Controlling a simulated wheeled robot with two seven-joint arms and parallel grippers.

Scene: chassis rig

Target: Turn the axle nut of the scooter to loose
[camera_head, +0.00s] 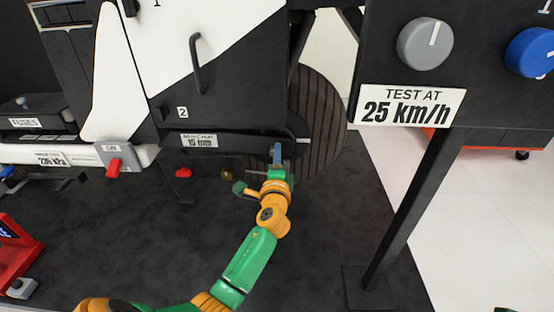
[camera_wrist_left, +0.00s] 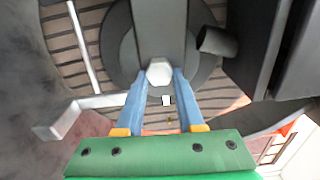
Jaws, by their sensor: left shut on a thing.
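The axle nut (camera_wrist_left: 159,73) is a light hexagonal nut at the middle of the wheel hub in the left wrist view. My left gripper (camera_wrist_left: 160,76) has its two blue fingertips shut on it, one on each side. In the head view my left gripper (camera_head: 277,153) reaches up to the lower side of the scooter chassis (camera_head: 240,143), in front of the ribbed wheel (camera_head: 322,115). There the nut is hidden or too small to make out. My right gripper is not in view.
A sign reading "TEST AT 25 km/h" (camera_head: 412,106) and knobs, one grey (camera_head: 425,43) and one blue (camera_head: 531,52), are on a dark panel at the right. A dark post (camera_head: 410,210) stands below it. A red lever (camera_head: 114,167) is at the left.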

